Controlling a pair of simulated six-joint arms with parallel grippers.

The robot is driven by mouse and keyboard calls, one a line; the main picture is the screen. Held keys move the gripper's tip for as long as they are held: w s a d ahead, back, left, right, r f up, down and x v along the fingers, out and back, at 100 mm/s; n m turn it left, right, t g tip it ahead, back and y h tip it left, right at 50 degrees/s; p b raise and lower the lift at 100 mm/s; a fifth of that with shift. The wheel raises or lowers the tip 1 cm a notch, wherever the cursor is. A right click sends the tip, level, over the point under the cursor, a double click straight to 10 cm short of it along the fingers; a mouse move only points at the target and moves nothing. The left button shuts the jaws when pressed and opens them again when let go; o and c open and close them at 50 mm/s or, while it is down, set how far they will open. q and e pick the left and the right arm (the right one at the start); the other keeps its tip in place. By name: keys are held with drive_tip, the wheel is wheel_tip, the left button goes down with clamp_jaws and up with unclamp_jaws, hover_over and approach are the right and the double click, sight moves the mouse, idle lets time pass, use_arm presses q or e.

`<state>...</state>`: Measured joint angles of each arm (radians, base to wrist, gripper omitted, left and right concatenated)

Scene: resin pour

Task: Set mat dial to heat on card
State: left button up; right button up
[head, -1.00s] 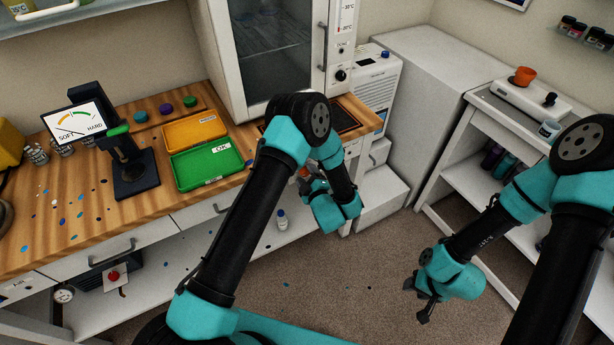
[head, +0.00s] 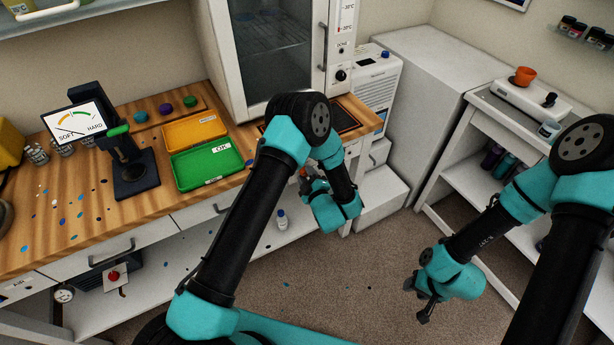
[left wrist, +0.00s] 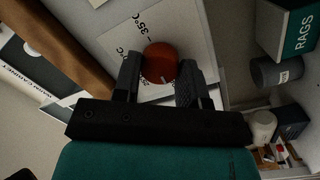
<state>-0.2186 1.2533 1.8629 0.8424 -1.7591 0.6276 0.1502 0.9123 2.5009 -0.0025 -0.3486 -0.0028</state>
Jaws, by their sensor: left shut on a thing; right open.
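The mat dial (left wrist: 160,62) is a round orange-red knob on a white panel with printed temperature marks (left wrist: 125,40). One mark reads 35 °C in the left wrist view. A small pale mark shows near the knob's lower edge; which setting it points to I cannot tell. My left gripper (left wrist: 160,80) has a finger on each side of the knob and is shut on it. In the head view my left gripper (head: 306,182) is at the bench's front, with the panel mostly hidden by my arm. The dark mat (head: 345,118) lies on the bench. My right gripper (head: 420,305) is open and empty above the floor.
The glass-door cabinet (head: 270,60) stands behind the mat, with its own black dial and temperature strip. A green tray (head: 200,165) and orange tray (head: 190,130) lie left of my arm. In the left wrist view, a rags box (left wrist: 295,35) is at the right.

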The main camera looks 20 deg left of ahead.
use_arm(q)
drive_tip(key=shift+m, duration=0.3)
drive_tip(key=m, duration=0.3)
drive_tip(key=m+g, duration=0.1)
drive_tip(key=m, duration=0.3)
drive_tip(key=shift+d+r+m, duration=0.1)
drive_tip(key=shift+m, duration=0.2)
drive_tip(key=m, duration=0.4)
drive_tip(key=shift+w+g, duration=0.1)
drive_tip(key=shift+g, duration=0.3)
drive_tip(key=m, duration=0.4)
drive_tip(key=shift+y, duration=0.3)
drive_tip(key=shift+w+d+m+g+y, duration=0.15)
drive_tip(key=shift+m+y, duration=0.25)
drive_tip(key=shift+m, duration=2.35)
drive_tip(key=shift+s+a+m+g+y, duration=0.15)
drive_tip(key=shift+m+y, duration=0.25)
drive_tip(key=shift+m, duration=2.4)
drive_tip(key=shift+w+d+m+g+y, duration=0.15)
drive_tip(key=shift+m+y, duration=0.25)
drive_tip(key=shift+m, duration=2.35)
